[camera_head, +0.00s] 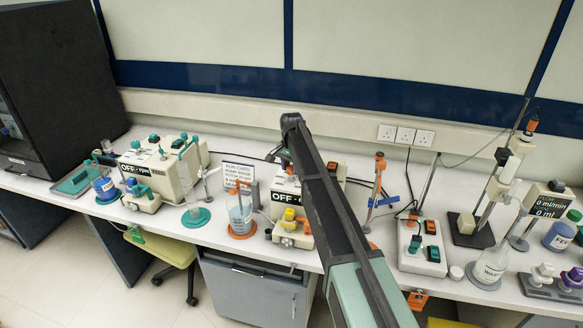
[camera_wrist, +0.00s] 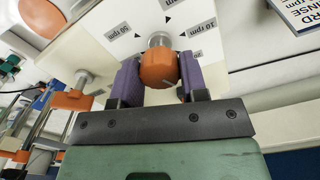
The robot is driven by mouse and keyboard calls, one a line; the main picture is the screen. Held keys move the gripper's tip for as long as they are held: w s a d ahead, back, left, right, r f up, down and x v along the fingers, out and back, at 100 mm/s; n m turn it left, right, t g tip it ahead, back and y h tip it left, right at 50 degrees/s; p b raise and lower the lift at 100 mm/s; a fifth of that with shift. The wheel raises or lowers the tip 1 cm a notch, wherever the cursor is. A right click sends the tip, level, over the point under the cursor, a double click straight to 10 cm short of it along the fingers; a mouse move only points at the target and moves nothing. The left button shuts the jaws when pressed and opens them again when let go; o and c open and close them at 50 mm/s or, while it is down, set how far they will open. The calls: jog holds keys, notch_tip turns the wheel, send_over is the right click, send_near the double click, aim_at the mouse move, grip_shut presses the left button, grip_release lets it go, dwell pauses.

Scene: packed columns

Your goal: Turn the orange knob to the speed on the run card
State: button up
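The orange knob (camera_wrist: 157,69) is on a short grey shaft on a cream panel (camera_wrist: 150,18) in the wrist view. My gripper (camera_wrist: 159,77) has its two purple pads against opposite sides of the knob, with no clear gap. A thin pale mark shows on the knob's face. Around it are black triangles and rpm labels, among them a 50 rpm label (camera_wrist: 118,32) and a 10 rpm label (camera_wrist: 208,23); another is partly hidden by the right pad. The run card (camera_head: 238,174) stands behind the beakers in the head view, its speed too small to read. My arm hides the knob there.
The pump with an OFF display (camera_head: 285,198) stands left of my arm. A beaker on an orange base (camera_head: 240,230) is close to its left. A white switch box (camera_head: 421,250) stands to the right. In the wrist view an orange clamp (camera_wrist: 72,100) is near the left pad.

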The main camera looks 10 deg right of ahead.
aim_at(291, 167)
jog(key=o, duration=0.4)
notch_tip(291, 167, up, 11)
jog(key=p, duration=1.1)
jog(key=shift+f, duration=0.1)
